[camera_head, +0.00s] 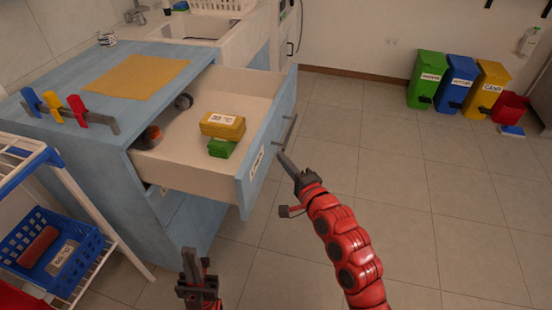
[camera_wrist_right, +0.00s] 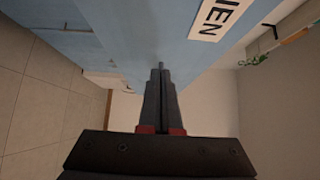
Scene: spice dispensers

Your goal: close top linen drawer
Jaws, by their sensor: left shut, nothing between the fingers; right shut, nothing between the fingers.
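The top linen drawer (camera_head: 258,168) is pulled well out of the blue cabinet (camera_head: 120,135) in the head view. Its blue front has a dark bar handle and a white label. The label (camera_wrist_right: 214,16) shows close up in the right wrist view, with the letters "IEN" readable. My right gripper (camera_head: 280,156) is shut and empty, its tips at the drawer front near the handle. In the right wrist view its closed fingers (camera_wrist_right: 160,75) point at the blue front; whether they touch cannot be told. My left gripper (camera_head: 188,258) is shut and empty, low in front of the cabinet.
Inside the drawer lie a yellow box (camera_head: 222,126), a green box (camera_head: 221,148) and dark round items at the back. A white cart (camera_head: 110,220) with a blue basket (camera_head: 60,250) stands left. Coloured bins (camera_head: 456,82) stand far right. The tiled floor right of the drawer is clear.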

